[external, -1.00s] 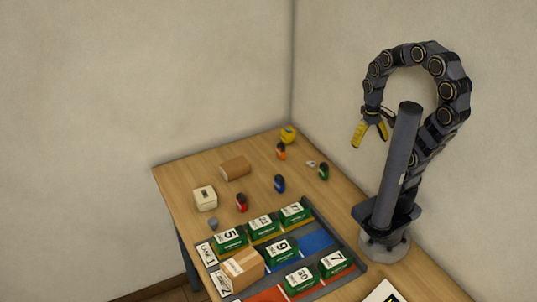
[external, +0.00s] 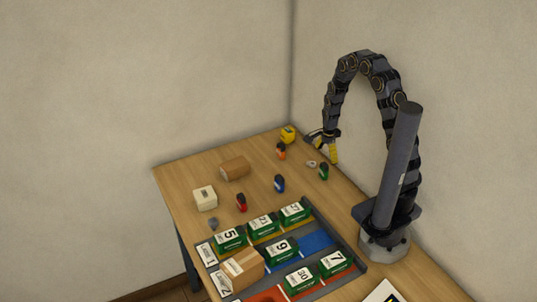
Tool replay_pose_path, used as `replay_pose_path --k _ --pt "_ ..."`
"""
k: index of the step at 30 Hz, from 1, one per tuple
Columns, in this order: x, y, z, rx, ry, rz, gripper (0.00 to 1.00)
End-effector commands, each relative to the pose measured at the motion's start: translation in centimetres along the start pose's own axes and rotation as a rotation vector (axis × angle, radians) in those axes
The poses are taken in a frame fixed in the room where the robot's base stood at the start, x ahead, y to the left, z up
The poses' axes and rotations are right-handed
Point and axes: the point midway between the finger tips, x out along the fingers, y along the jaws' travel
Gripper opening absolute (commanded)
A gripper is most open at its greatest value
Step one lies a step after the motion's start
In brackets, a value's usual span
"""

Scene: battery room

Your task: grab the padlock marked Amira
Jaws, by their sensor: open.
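Several small padlock-like items stand on the wooden table: a red one (external: 241,202), a blue one (external: 279,184), an orange one (external: 281,151) and a green one (external: 323,171). Any names on them are too small to read, so I cannot tell which is marked Amira. My gripper (external: 323,149), with yellow fingers, is open and empty. In the picture it appears just above the green padlock and a small pale item (external: 311,164), near the right wall. Its exact height over the table is unclear.
A yellow item (external: 288,134) sits at the far corner. A brown cylinder (external: 235,169), a cream box (external: 205,197) and a small grey item (external: 213,223) are at the left. A lane tray (external: 356,268) with several green numbered blocks and a cardboard box (external: 242,268) fills the front.

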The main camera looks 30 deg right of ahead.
Motion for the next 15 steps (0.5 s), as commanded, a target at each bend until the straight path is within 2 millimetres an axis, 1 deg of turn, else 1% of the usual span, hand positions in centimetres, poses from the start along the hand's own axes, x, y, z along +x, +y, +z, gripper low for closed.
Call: replay_pose_path --k 7,13,15 --pt "2.3 -0.1 0.0 0.012 0.0 -0.001 0.77" --pt "3.8 0.0 0.1 0.013 -0.001 0.002 0.77" --pt "4.6 0.0 0.2 0.011 -0.001 0.002 0.77"
